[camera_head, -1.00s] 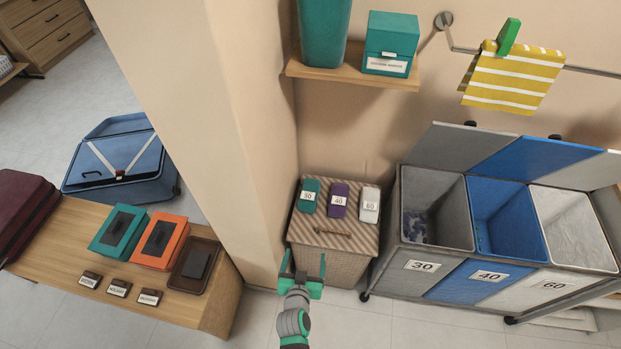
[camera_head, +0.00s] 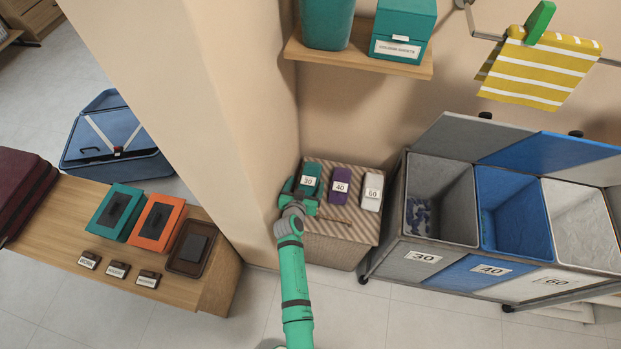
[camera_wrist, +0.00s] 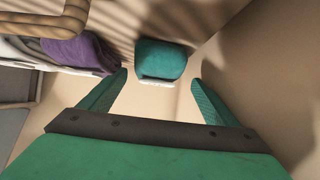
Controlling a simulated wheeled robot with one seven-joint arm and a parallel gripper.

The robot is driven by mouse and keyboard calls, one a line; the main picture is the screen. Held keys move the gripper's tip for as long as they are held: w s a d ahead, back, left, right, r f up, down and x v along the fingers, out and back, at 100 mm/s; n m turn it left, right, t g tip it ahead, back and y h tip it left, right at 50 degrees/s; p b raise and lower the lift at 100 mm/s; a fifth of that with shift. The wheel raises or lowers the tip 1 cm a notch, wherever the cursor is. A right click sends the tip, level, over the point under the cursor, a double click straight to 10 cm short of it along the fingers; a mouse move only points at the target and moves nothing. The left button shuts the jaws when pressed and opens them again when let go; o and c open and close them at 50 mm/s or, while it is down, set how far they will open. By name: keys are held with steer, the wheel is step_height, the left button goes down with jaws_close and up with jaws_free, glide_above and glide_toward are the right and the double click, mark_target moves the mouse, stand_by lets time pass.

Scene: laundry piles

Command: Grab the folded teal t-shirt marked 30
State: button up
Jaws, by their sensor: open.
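The folded teal t-shirt marked 30 (camera_head: 309,178) lies at the left of a row on the striped lid of a hamper. My gripper (camera_head: 299,192) is at the near left part of the lid, close to the shirt and partly covering it in the head view. In the wrist view the teal shirt (camera_wrist: 161,60) is ahead, between the lines of the two open fingers (camera_wrist: 162,85). The jaws are empty, and I see no finger touching the shirt. The purple shirt marked 40 (camera_head: 340,183) lies just right of it, and the white one marked 60 (camera_head: 372,190) beyond.
The hamper lid (camera_head: 353,215) has a handle near its front. A wall pillar (camera_head: 215,130) stands close on the left. A shelf (camera_head: 350,62) hangs above. Sorting bins (camera_head: 440,250) stand to the right, and a wooden table (camera_head: 215,285) to the left.

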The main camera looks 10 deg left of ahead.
mark_target(310, 178)
steer(key=shift+d+x, duration=0.15)
steer(key=shift+x, duration=1.3)
steer(key=shift+d+x, duration=0.15)
steer(key=shift+x, duration=1.25)
steer(key=shift+r, duration=0.1)
steer(key=c, duration=1.2)
